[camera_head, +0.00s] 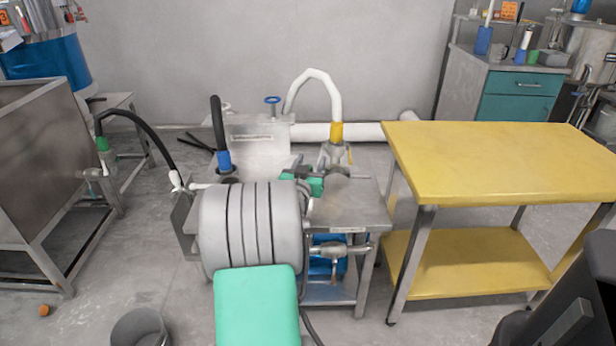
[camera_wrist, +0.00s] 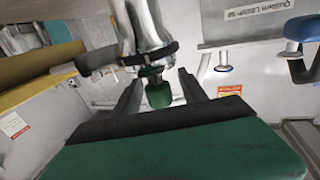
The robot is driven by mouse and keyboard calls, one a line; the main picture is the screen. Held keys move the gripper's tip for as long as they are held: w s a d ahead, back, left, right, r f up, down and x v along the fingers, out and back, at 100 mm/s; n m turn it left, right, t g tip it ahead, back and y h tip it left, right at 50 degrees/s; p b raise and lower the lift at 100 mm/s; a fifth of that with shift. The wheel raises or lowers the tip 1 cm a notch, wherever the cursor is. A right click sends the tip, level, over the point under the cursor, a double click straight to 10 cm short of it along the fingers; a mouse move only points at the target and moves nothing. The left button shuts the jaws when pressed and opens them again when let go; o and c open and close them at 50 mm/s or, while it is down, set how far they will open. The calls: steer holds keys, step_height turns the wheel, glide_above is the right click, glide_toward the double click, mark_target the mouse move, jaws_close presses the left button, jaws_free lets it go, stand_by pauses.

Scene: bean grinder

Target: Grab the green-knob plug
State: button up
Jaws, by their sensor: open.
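The green-knob plug (camera_wrist: 158,94) shows in the wrist view as a short dark green cylinder at the end of a metal fitting (camera_wrist: 150,45) with a black band. My gripper (camera_wrist: 160,79) is open, with one dark finger on each side of the knob. Gaps show between the knob and both fingers. In the head view my gripper (camera_head: 316,170) is beside the metal valve fitting (camera_head: 336,156) under the yellow collar (camera_head: 336,132) of a white hose. The knob cannot be clearly told apart there, as my green wrist and fingers crowd that spot.
The fitting is on a grey metal machine table (camera_head: 350,205). A blue-collared black hose (camera_head: 223,160) and a blue handwheel (camera_head: 272,100) stand left of it. A yellow table (camera_head: 500,165) is close on the right. A steel tank (camera_head: 40,160) stands left, with open floor between.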

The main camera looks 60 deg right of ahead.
steer(key=shift+c, duration=0.2)
jaws_close()
stand_by(0.4)
